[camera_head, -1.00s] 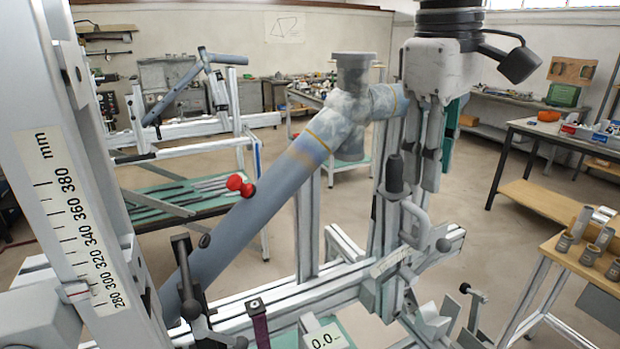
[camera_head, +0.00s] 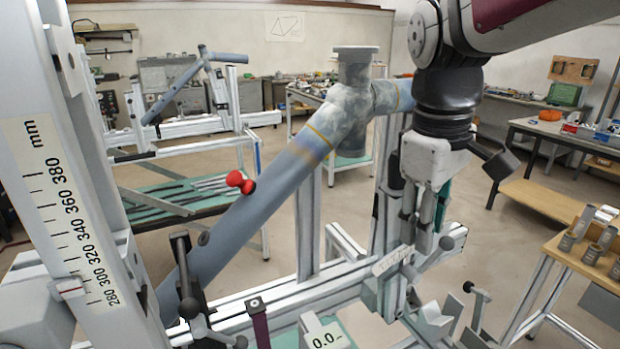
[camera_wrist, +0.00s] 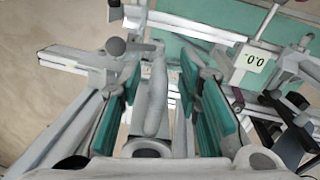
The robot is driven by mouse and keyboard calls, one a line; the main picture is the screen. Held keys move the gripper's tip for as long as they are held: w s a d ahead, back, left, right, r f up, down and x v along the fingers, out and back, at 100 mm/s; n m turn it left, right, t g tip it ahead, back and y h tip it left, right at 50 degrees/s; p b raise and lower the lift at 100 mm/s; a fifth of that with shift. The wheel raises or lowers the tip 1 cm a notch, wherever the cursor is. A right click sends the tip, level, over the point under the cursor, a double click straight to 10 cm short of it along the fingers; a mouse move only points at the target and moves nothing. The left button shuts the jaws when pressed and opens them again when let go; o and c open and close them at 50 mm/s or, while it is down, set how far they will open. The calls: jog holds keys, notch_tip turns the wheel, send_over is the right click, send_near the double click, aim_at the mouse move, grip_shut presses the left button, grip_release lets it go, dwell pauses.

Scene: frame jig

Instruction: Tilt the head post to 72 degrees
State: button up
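The head post (camera_head: 385,235) stands upright on the right part of the jig, with its lower part partly behind my gripper. A pale scale plate (camera_head: 393,261) sits near its foot; I cannot read its angle. My gripper (camera_head: 420,222) points down at the post and hides its curved grey handle in the head view. In the wrist view my gripper (camera_wrist: 160,80) is open, with green-padded fingers on either side of the grey handle (camera_wrist: 156,92). Gaps show between handle and pads. A readout (camera_head: 325,338) shows 0.0, also in the wrist view (camera_wrist: 254,59).
A grey-blue frame tube (camera_head: 245,215) slants up to the mottled head tube (camera_head: 355,100), left of my gripper. A tall millimetre scale (camera_head: 65,215) stands at the left. A wooden-topped bench (camera_head: 575,258) with metal parts is at the right. Black clamp levers stand along the lower rail.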

grip_shut()
jog(key=a, duration=0.1)
jog(key=s+a+h, duration=0.1)
jog(key=a+f+h+b, duration=0.1)
jog(key=a, duration=0.1)
jog(key=shift+s+a+t, duration=0.1)
jog(key=shift+s+t, duration=0.2)
jog(key=shift+t, duration=0.1)
jog(key=shift+o, duration=0.6)
grip_release()
jog(key=v, duration=1.2)
